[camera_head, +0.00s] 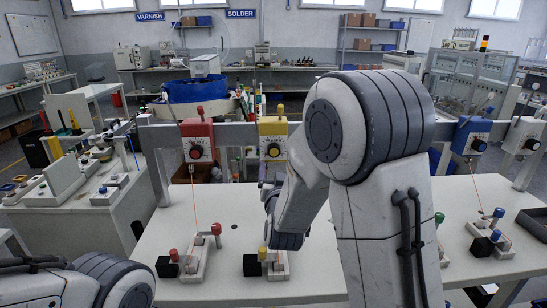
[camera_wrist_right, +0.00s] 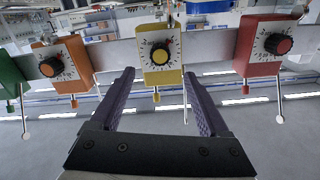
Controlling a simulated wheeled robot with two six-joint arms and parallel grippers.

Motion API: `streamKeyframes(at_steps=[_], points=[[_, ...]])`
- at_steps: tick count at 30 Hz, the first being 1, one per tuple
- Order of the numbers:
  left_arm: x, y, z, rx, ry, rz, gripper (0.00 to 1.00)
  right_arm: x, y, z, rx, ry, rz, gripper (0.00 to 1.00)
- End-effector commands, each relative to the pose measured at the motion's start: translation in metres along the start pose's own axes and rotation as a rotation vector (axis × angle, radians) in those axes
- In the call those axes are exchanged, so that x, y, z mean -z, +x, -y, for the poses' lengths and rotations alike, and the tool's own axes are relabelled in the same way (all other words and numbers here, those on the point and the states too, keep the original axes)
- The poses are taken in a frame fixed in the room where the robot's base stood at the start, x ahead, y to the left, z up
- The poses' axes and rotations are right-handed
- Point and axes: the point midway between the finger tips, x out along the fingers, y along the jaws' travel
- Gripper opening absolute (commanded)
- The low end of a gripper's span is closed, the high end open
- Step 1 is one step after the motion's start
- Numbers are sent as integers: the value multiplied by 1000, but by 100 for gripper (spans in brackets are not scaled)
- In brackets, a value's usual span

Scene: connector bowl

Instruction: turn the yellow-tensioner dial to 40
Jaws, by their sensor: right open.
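The dial's scale is too small to read. My right gripper (camera_wrist_right: 161,75) is open and empty, its two purple fingers pointing towards the yellow tensioner with a gap to the dial. In the head view my right arm hides most of that gripper. My left arm shows at the bottom left; its gripper is out of view.
A red tensioner (camera_head: 197,138) stands left of the yellow one; blue (camera_head: 470,133) and white (camera_head: 526,135) ones are at right. An orange tensioner (camera_wrist_right: 63,63) neighbours the yellow one in the wrist view. Cords run to small clamps on the white table (camera_head: 217,283).

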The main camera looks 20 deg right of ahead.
Motion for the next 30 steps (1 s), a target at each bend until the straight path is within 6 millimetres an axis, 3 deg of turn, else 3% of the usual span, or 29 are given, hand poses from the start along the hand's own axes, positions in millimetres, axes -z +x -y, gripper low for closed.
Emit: streamKeyframes(at_steps=[16,21,30], points=[[2,-33,-2,0,0,0,65,4,87,0,-1,0,-5,79],[2,-36,-3,0,0,0,65,3,100,0,0,0,-5,79],[2,-36,-3,0,0,0,65,2,102,0,1,0,-5,79]])
